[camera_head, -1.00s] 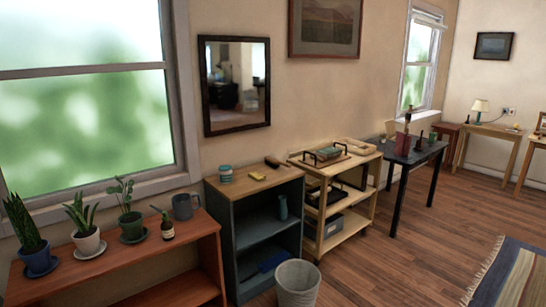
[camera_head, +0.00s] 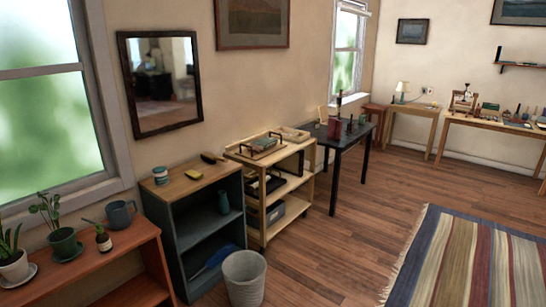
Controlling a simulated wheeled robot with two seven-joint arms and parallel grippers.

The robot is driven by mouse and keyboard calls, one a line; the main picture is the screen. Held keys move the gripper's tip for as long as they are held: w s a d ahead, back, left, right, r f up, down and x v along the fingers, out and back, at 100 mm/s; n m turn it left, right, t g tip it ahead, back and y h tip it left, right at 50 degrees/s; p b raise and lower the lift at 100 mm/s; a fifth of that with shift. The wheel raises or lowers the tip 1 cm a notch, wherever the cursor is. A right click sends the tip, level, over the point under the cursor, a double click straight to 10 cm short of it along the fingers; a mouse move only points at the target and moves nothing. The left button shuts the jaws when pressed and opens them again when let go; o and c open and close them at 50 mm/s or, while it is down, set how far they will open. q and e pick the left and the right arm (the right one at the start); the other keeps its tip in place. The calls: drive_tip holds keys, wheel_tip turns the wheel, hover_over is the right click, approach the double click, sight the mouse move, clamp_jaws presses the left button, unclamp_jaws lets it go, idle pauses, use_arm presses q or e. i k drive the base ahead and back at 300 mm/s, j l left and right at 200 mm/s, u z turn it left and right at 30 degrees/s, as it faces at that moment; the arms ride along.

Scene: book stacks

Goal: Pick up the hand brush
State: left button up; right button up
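A small dark item with a pale yellowish lower edge, which looks like the hand brush (camera_head: 210,158), lies on the wooden top of the blue-grey shelf unit (camera_head: 206,184). It lies near the back right of that top. It is small in the view, so its bristles and handle are hard to make out. Neither of my grippers is in view.
On the same top stand a teal-and-white jar (camera_head: 161,176) and a yellow block (camera_head: 193,174). A grey bin (camera_head: 243,278) stands in front of the shelf unit. A wooden cart (camera_head: 271,229) and plant bench (camera_head: 90,262) flank it. Open floor (camera_head: 330,250) lies right, before a striped rug (camera_head: 455,260).

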sight(210, 158)
drive_tip(key=i+l+z, duration=0.2)
drive_tip(key=i+z, duration=0.15)
drive_tip(key=i, duration=0.2)
drive_tip(key=i+z, duration=0.35)
drive_tip(key=i, duration=3.8)
drive_tip(key=i+l+u, duration=0.1)
drive_tip(key=i+u, duration=0.35)
drive_tip(key=i+l+u, duration=0.3)
drive_tip(key=i+u, duration=0.3)
drive_tip(key=u, duration=1.7)
